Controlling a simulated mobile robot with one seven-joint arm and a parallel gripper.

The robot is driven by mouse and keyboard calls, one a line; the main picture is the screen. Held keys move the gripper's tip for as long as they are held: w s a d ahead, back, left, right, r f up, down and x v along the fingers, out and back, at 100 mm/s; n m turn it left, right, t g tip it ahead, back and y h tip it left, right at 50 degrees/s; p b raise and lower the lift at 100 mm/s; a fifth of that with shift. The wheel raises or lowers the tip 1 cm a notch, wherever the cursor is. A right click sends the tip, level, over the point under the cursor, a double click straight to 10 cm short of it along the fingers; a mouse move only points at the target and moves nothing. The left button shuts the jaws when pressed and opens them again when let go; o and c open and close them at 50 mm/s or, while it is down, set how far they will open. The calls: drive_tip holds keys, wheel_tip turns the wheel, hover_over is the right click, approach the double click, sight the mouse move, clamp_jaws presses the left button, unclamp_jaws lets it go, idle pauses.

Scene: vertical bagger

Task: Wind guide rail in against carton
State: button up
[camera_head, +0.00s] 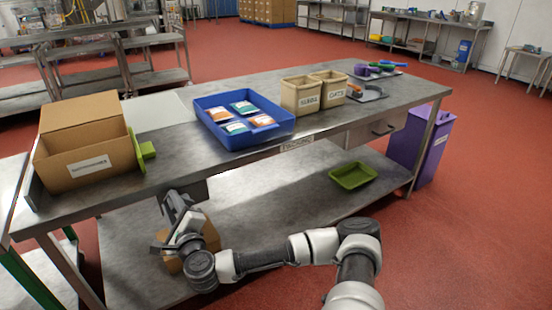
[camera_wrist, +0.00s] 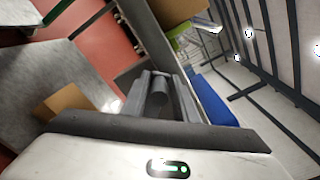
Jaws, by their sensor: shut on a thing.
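The open brown carton (camera_head: 80,155) stands on the left end of the steel table. A green block and plate (camera_head: 147,149), apparently the guide rail, is at the carton's right side; whether it touches the carton I cannot tell. My gripper (camera_head: 178,207) is below the table's front edge, in front and to the right of the carton. In the wrist view my gripper (camera_wrist: 160,82) is shut on a dark grey round knob (camera_wrist: 158,97), apparently a crank handle. The carton's underside area (camera_wrist: 178,10) and green parts (camera_wrist: 187,38) show beyond. The crank's mounting is mostly hidden by my gripper.
A blue tray (camera_head: 278,133) with several packets stands right of the carton. Two tan bins (camera_head: 300,97) stand farther right. On the lower shelf (camera_head: 270,205) are a cardboard box (camera_head: 211,236), close behind my gripper, and a green tray (camera_head: 353,176).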

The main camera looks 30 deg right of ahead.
drive_tip(key=d+r+m+b, duration=0.2)
drive_tip(key=d+m, duration=0.3)
drive_tip(key=m, duration=0.5)
drive_tip(key=shift+d+r+b, duration=0.3)
drive_tip(key=shift+d+f+m+b, duration=0.15)
drive_tip(key=shift+d+m+b, duration=0.35)
drive_tip(key=shift+m, duration=0.2)
drive_tip(key=shift+d+m, duration=0.2)
drive_tip(key=shift+m, duration=0.2)
drive_tip(key=o, duration=1.1)
drive_tip(key=shift+s+a, duration=0.1)
drive_tip(key=shift+s, duration=0.05)
drive_tip(key=shift+s+f, duration=0.1)
drive_tip(key=shift+s, duration=2.3)
